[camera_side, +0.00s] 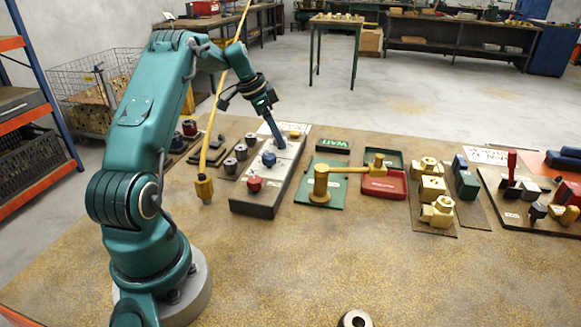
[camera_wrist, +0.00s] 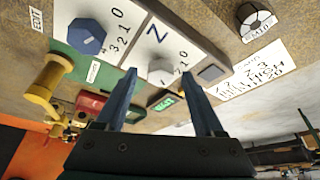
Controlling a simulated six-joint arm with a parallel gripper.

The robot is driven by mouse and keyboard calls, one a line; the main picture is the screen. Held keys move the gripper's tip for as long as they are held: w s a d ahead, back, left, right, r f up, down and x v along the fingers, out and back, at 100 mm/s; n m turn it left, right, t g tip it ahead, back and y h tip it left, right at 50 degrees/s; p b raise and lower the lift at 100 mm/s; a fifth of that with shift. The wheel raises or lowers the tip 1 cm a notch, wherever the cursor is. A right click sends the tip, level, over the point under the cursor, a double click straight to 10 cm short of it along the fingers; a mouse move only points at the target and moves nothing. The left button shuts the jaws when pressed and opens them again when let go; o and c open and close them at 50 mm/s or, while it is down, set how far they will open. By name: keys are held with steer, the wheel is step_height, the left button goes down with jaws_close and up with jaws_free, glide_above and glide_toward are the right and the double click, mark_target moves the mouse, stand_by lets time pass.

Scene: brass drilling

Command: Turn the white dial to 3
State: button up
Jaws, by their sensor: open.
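The white dial (camera_wrist: 161,71) sits on a white panel (camera_wrist: 195,47) in the wrist view, with small numerals printed beside it. I cannot read its pointer's setting. My gripper (camera_wrist: 160,76) is open, its two blue fingers spread to the left and right of the dial. I cannot tell whether they touch it. In the side view my gripper (camera_side: 281,146) points down over the far part of the panel (camera_side: 279,181), and the white dial is hidden there behind the fingers.
A blue dial (camera_side: 268,159) and a red dial (camera_side: 253,184) share the panel. A yellow cable with a plug (camera_side: 204,188) hangs left of it. A brass lever (camera_side: 320,184) on a green plate stands to the right. Grey knobs (camera_side: 241,152) stand left. The front table is mostly clear.

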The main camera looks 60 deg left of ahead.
mark_target(270, 150)
steer(key=shift+v, duration=2.5)
steer(key=d+r+m+t, duration=0.1)
steer(key=d+r+m, duration=0.1)
steer(key=d+r, duration=0.6)
steer(key=d+r+m, duration=0.2)
steer(key=d+r, duration=0.2)
steer(key=d, duration=0.8)
steer(key=s+d+f+n+t, duration=0.1)
steer(key=s+d+f+n, duration=0.1)
steer(key=s+d, duration=1)
steer(key=s+a+f+n+y, duration=0.1)
steer(key=s+a+f+n, duration=0.1)
steer(key=s+f+n, duration=0.2)
steer(key=shift+s+f+n+g, duration=0.25)
steer(key=shift+f+n+g, duration=0.1)
steer(key=shift+n, duration=0.15)
